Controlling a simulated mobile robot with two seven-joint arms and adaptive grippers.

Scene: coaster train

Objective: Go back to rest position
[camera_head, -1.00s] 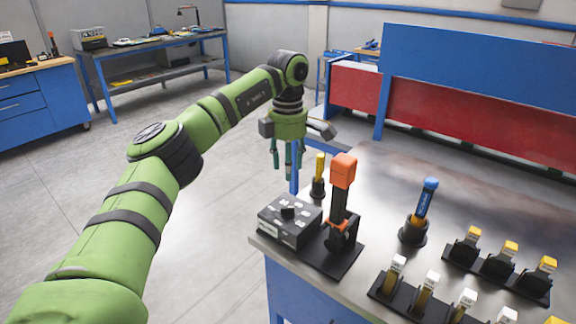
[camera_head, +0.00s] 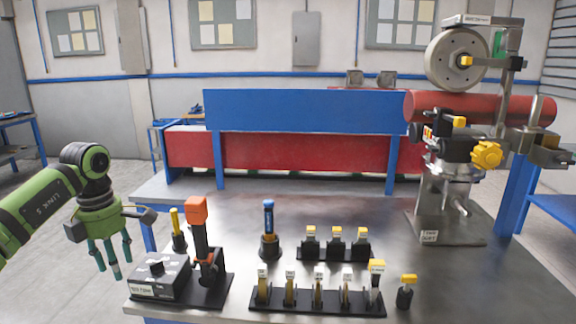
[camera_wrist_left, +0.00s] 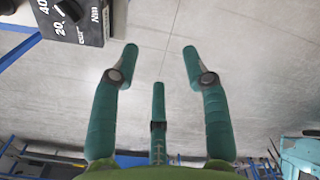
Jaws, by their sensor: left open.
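My left gripper (camera_head: 108,262) hangs at the left of the head view, beyond the left edge of the metal table (camera_head: 330,211), with its green fingers pointing down. In the left wrist view its fingers (camera_wrist_left: 160,60) are spread apart with only grey floor between them, so it is open and empty. A black box with a dial (camera_head: 160,276) sits at the table's near left corner, to the right of the gripper and apart from it; part of it shows in the left wrist view (camera_wrist_left: 75,20). My right gripper is not in view.
An orange-topped tool (camera_head: 198,215) stands in a black holder beside the box. A blue-handled tool (camera_head: 268,220), a yellow-handled tool (camera_head: 175,222) and racks of small tagged pieces (camera_head: 318,300) stand on the table. A tall machine (camera_head: 447,190) is at the right. The table's middle back is clear.

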